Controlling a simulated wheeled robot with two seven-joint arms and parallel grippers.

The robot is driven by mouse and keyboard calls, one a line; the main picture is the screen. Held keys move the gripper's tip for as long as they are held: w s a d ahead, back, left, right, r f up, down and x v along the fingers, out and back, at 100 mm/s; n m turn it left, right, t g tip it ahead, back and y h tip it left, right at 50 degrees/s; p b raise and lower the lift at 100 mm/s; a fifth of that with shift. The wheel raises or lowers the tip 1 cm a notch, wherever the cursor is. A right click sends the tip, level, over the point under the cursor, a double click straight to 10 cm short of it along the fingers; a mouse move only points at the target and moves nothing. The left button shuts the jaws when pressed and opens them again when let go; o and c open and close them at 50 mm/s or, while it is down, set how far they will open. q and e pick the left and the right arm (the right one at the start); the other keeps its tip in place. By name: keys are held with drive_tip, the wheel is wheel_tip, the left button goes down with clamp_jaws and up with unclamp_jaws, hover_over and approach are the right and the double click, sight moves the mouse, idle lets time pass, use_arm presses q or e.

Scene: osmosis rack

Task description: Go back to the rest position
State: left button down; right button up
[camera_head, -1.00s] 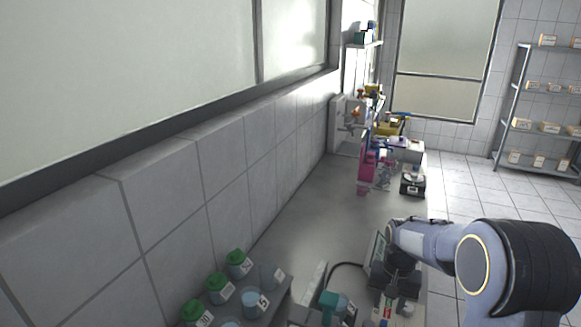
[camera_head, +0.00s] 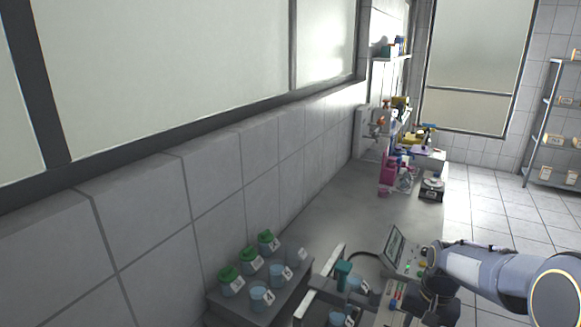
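My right arm reaches in from the lower right in the head view. Its dark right gripper (camera_head: 432,300) hangs beside the front edge of the bench unit with the small screen (camera_head: 395,243). The fingers are too dark and small to tell whether they are open or shut, and I cannot tell if they touch the unit. My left gripper is not in view.
A rack (camera_head: 216,299) at the lower left holds several labelled cups, some with green lids (camera_head: 268,237). A teal-topped device (camera_head: 343,272) stands beside it. The bench middle (camera_head: 335,205) is clear. Pink holders (camera_head: 388,168) and a scale (camera_head: 431,188) stand farther back. Open floor lies right.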

drive_tip(key=s+a+r+n+t+y, duration=0.1)
drive_tip(key=s+a+r, duration=0.1)
drive_tip(key=s, duration=0.6)
drive_tip(key=s+a+r+n+t+y, duration=0.1)
drive_tip(key=s+a+r+t, duration=0.1)
drive_tip(key=s, duration=0.6)
drive_tip(key=s+a+r+n+t+y, duration=0.1)
drive_tip(key=s+a+r, duration=0.3)
drive_tip(key=s, duration=0.4)
drive_tip(key=shift+a+r+n+t, duration=0.15)
drive_tip(key=shift+r+n+t, duration=0.15)
drive_tip(key=shift+n+t, duration=0.3)
